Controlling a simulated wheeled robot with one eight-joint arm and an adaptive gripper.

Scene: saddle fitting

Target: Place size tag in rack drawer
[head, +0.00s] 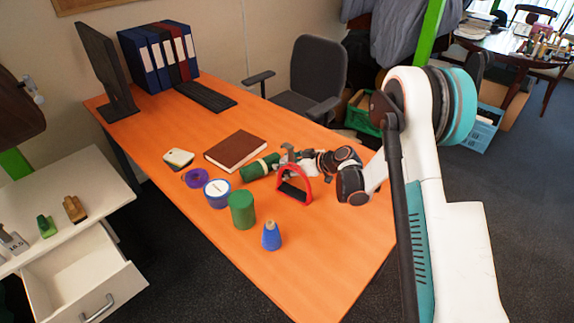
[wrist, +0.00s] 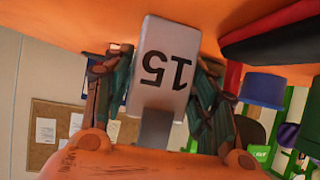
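My gripper (head: 291,155) is low over the orange desk, beside the red stirrup-shaped thing. In the wrist view my gripper (wrist: 160,85) has one finger on each side of a white size tag (wrist: 165,65) marked 15, which appears upside down there. The fingers look closed on the tag's sides. I cannot tell whether the tag still touches the desk. The drawer (head: 85,285) of the white rack (head: 75,205) at the lower left stands pulled out, and the visible part of its inside looks empty.
On the desk (head: 330,265) are the red stirrup (head: 294,186), a green roll (head: 260,167), a brown book (head: 235,150), a green cylinder (head: 242,210), a blue tin (head: 217,194), a purple ring (head: 196,178) and a blue cone-topped thing (head: 271,236). A 16.5 tag (head: 13,241) stands on the rack.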

